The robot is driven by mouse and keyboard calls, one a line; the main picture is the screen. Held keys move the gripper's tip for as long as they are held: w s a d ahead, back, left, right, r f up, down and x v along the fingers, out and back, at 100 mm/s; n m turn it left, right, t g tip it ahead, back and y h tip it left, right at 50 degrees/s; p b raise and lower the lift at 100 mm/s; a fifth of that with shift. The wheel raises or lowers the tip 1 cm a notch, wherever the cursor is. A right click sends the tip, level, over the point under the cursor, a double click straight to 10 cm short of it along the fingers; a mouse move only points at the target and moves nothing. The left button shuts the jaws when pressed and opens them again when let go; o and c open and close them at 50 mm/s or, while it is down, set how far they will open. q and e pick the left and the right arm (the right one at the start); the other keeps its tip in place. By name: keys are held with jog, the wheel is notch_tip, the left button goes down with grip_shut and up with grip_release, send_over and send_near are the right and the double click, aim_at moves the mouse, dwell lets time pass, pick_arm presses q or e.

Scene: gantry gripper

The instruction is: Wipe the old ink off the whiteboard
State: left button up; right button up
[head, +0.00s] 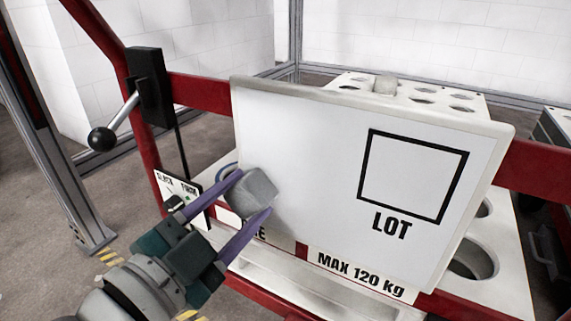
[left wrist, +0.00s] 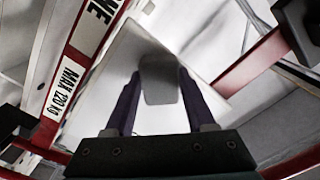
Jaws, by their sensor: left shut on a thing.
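The whiteboard (head: 300,150) hangs tilted on a red frame. It has a black square outline with "LOT" printed under it on its right side. I see no other ink on its bare surface, but its lower left part is hidden behind my gripper. My left gripper (head: 247,198) is shut on a grey block-like eraser (head: 252,190) at the board's lower left edge. In the left wrist view the eraser (left wrist: 160,82) sits between the purple fingers against the whiteboard (left wrist: 130,45); I cannot tell whether it touches. My right gripper is not in view.
The red frame (head: 203,93) runs behind the board, with a black lever box (head: 150,87) at its left. A white ledge (head: 290,283) and a "MAX 120 kg" label (head: 360,275) lie below. A white rack with round holes (head: 440,90) stands behind.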

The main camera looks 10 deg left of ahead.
pick_arm(q)
jog(key=shift+r, duration=0.1)
jog(key=shift+s+a+r+p, duration=0.1)
jog(key=shift+s+a+p, duration=0.15)
jog(key=shift+p, duration=0.15)
jog(key=p+v, duration=0.1)
jog(key=v, duration=0.3)
jog(key=shift+p, duration=0.3)
jog(key=shift+s+a, duration=0.15)
jog(key=shift+s, duration=0.35)
jog(key=shift+p+v, duration=0.6)
jog(key=shift+v, duration=0.9)
